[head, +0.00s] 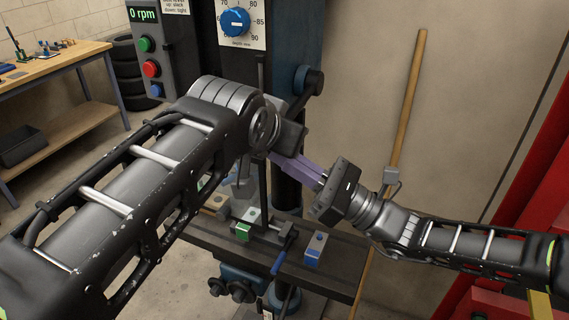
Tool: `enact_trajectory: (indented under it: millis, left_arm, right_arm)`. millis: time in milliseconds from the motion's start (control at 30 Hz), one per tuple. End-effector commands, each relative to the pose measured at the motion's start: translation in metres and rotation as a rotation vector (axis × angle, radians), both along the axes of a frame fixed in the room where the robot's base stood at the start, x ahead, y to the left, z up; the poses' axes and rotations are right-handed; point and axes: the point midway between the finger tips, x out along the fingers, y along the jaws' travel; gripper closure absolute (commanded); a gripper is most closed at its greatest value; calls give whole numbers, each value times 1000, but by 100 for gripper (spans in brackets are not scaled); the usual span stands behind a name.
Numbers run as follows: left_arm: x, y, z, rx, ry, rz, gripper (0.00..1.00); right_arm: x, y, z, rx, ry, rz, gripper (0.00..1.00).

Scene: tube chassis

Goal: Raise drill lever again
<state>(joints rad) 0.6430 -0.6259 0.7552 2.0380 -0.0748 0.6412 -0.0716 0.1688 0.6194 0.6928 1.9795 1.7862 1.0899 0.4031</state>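The drill press (277,40) stands at the middle back, with its dial and a "0 rpm" display. A dark lever with a round black knob (307,81) sticks up and right from its side. My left arm crosses in front of the press; its gripper fingers are hidden behind the wrist. My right gripper (322,183) points left and up, below the knob and apart from it. A purple bar-like piece (300,167) extends from it toward the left wrist; I cannot tell whether it is held or part of the gripper.
Below is the drill table (335,280) with a vise (262,230), a green block (242,231) and a blue-topped block (316,247). A wooden pole (408,100) leans on the wall. A workbench (60,62) and tyres (130,70) stand left, red metalwork (530,170) right.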

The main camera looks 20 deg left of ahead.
Motion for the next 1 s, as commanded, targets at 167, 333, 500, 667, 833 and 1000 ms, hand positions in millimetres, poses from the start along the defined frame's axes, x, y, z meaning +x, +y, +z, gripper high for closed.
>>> enact_trajectory:
  millis: [167, 333, 500, 667, 833, 1000]
  left_arm:
    - [1, 0, 3, -1, -7, 0, 100]
    - [1, 0, 3, -1, -7, 0, 100]
    - [0, 0, 1, -3, -2, 1, 100]
    - [0, 0, -1, -3, 3, 2, 74]
    - [0, 0, -3, -2, 7, 1, 60]
    - [-1, 0, -4, -1, 10, 0, 59]
  right_arm:
    - [0, 0, 0, 0, 0, 0, 100]
    - [-3, 0, 11, 1, -2, 0, 100]
    - [-4, 0, 14, 6, -3, 3, 100]
    - [-4, 0, 16, 9, -5, 4, 100]
    - [-4, 0, 16, 9, -6, 4, 100]
    - [-4, 0, 16, 9, -6, 3, 100]
